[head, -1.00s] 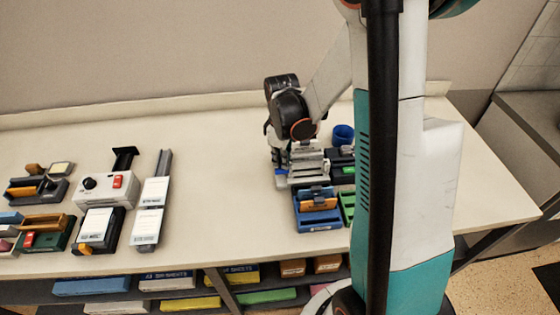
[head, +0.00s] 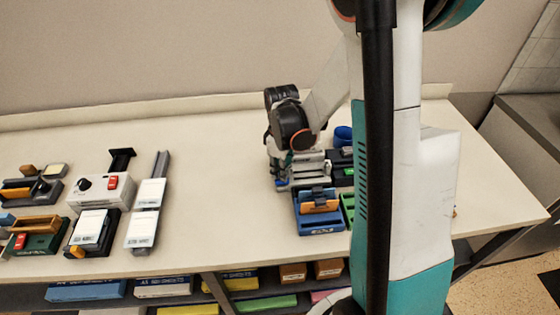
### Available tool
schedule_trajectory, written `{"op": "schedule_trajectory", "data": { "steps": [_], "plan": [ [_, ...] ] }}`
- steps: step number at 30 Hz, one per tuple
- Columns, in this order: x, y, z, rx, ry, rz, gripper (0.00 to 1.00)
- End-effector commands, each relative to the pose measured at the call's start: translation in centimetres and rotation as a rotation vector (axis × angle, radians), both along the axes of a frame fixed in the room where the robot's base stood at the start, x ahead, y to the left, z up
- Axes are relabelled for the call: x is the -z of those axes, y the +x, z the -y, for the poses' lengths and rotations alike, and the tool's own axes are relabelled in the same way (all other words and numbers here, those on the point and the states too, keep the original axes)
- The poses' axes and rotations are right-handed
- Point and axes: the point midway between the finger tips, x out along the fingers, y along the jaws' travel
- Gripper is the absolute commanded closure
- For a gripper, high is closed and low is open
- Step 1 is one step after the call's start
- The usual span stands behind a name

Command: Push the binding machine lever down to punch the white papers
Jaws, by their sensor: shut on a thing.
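The binding machine (head: 311,168) is a grey and white device at the right part of the table, behind a blue tray. My gripper (head: 281,178) is low at the machine's left side, below my black wrist. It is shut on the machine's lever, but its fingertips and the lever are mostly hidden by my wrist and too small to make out. I cannot clearly pick out white papers in the machine.
A blue tray (head: 322,228) stands in front of the machine. A blue cup (head: 343,135) is behind. A white device with a red switch (head: 100,197) and several stationery items are at the left. The table's middle is clear. My arm column blocks the right.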

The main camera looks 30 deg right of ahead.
Motion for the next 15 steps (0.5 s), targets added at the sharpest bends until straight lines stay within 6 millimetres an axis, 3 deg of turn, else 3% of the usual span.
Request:
{"op": "schedule_trajectory", "data": {
  "steps": [15],
  "plan": [
    [-4.6, 0.1, 0.2, 0.001, -0.004, 0.003, 1.0]
  ]
}}
